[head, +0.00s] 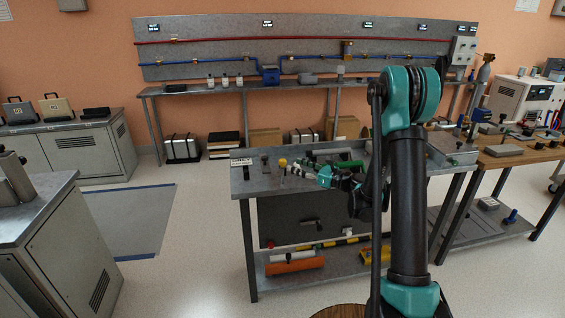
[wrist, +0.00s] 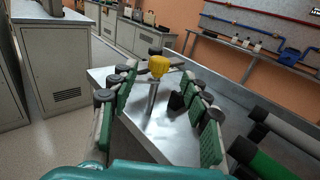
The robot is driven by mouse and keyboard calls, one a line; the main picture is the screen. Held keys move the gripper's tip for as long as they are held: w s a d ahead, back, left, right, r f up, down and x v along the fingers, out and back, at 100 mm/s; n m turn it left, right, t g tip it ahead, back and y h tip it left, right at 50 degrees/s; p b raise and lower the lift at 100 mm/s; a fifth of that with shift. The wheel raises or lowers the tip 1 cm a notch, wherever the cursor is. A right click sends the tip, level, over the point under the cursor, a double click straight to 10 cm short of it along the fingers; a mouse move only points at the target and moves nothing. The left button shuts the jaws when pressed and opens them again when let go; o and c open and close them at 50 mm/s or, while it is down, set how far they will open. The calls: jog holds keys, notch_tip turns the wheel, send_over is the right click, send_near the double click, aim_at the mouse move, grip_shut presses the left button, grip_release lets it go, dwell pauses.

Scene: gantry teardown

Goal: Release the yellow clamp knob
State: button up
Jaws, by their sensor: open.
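The yellow clamp knob (head: 282,162) stands upright on a thin metal post near the left end of the grey metal workbench. In the wrist view the yellow knob (wrist: 158,66) is ahead, between the tips of my fingers in the picture, with a dark crossbar beside its top. My gripper (head: 305,171) reaches in from the right, close to the knob. In the wrist view my gripper (wrist: 158,90) is open, with a green-padded finger on each side of the post and nothing held. Whether either finger touches the knob is not clear.
The grey workbench (head: 246,186) carries a dark-knobbed fitting (head: 265,160) left of the yellow knob. Dark and green cylinders (wrist: 275,165) lie at the right in the wrist view. A wooden bench (head: 505,158) stands to the right. The floor left of the workbench is open.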

aim_at(283, 160)
jog(key=x, duration=0.7)
jog(key=shift+w+a, duration=0.1)
jog(key=shift+a, duration=0.05)
jog(key=shift+c, duration=0.2)
grip_shut()
jog(key=shift+n+g+y, duration=0.3)
jog(key=shift+n+g, duration=0.1)
jog(key=shift+g, duration=0.2)
jog(key=shift+n+g+y, duration=0.3)
jog(key=shift+n+g, duration=0.3)
jog(key=shift+g, duration=0.3)
jog(key=shift+n+g+y, duration=0.25)
jog(key=shift+n+g, duration=0.75)
jog(key=shift+g, duration=0.55)
jog(key=shift+n+g+y, duration=0.25)
jog(key=shift+n+g, duration=0.75)
jog(key=shift+g, duration=0.55)
